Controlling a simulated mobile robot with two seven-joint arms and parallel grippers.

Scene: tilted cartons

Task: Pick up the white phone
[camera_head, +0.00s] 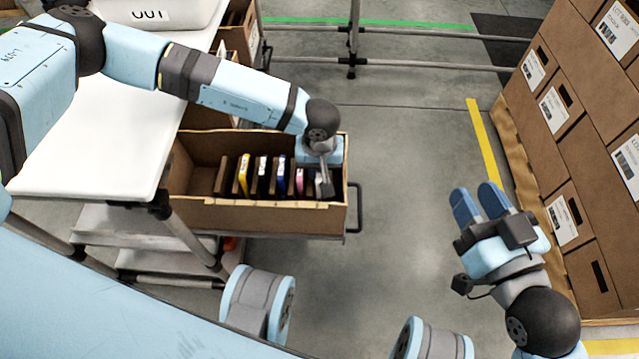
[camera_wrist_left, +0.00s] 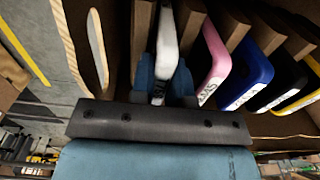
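The white phone (camera_wrist_left: 167,42) stands on edge in the left wrist view, between the two blue fingers of my left gripper (camera_wrist_left: 163,82). The fingers lie close along both faces, and I cannot tell whether they press on it. In the head view my left gripper (camera_head: 322,178) reaches down into the right end of a brown carton (camera_head: 275,217) and hides the white phone there. A pink phone (camera_wrist_left: 212,55) stands right beside it in the left wrist view. My right gripper (camera_head: 478,203) is empty, its fingers slightly apart, over the floor at the right.
Brown dividers separate several phones in the carton, including a blue one (camera_wrist_left: 245,80) and a yellow-edged one (camera_head: 244,175). A white table (camera_head: 110,140) stands left of the carton. Stacked labelled boxes (camera_head: 570,130) line the right side. The floor between is clear.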

